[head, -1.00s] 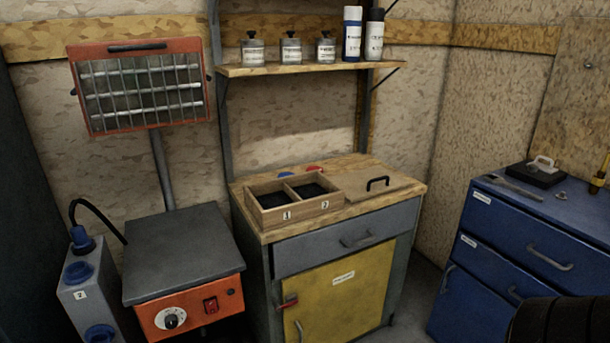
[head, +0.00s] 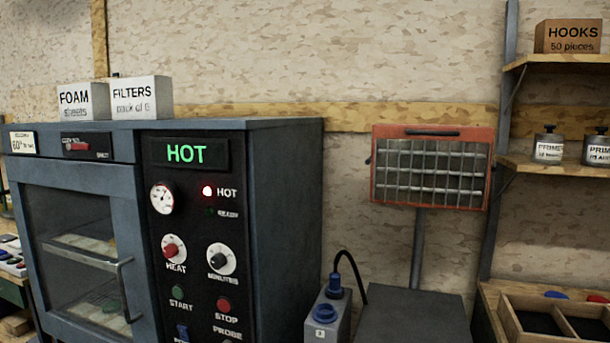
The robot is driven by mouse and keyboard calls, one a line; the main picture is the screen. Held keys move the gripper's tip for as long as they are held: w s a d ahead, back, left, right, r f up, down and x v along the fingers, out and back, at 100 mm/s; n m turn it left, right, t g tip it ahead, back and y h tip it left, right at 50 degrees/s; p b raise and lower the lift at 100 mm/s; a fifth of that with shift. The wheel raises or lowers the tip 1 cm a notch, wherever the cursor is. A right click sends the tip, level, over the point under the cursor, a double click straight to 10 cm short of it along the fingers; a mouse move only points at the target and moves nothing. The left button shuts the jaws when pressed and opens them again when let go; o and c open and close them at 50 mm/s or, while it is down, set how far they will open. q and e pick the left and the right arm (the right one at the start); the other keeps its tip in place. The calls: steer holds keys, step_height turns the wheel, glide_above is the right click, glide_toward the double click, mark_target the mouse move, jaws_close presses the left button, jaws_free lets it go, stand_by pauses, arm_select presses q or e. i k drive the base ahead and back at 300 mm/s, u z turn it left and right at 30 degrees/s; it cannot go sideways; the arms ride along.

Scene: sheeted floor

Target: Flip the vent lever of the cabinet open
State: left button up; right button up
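A dark grey cabinet (head: 283,200) stands at the left in the head view, with a glazed door (head: 85,240) that looks shut. A small red lever (head: 78,146) lies roughly level on a black plate in the strip above the door. The plate's small print is too blurred to read, so I cannot tell which setting it marks. The control panel has a green "HOT" display (head: 187,153) and a lit red lamp (head: 207,191). Neither of my grippers is in view.
FOAM (head: 84,101) and FILTERS (head: 141,97) boxes stand on the cabinet. The door's bar handle (head: 124,290) sticks out in front. Right of the cabinet are a blue-grey unit (head: 328,318), a red-framed heater (head: 432,168) on a post, and shelves.

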mark_target(70, 146)
steer(key=u, duration=1.3)
steer(key=k, duration=0.5)
steer(key=u, duration=0.65)
steer(key=i, duration=0.75)
steer(key=z, duration=0.2)
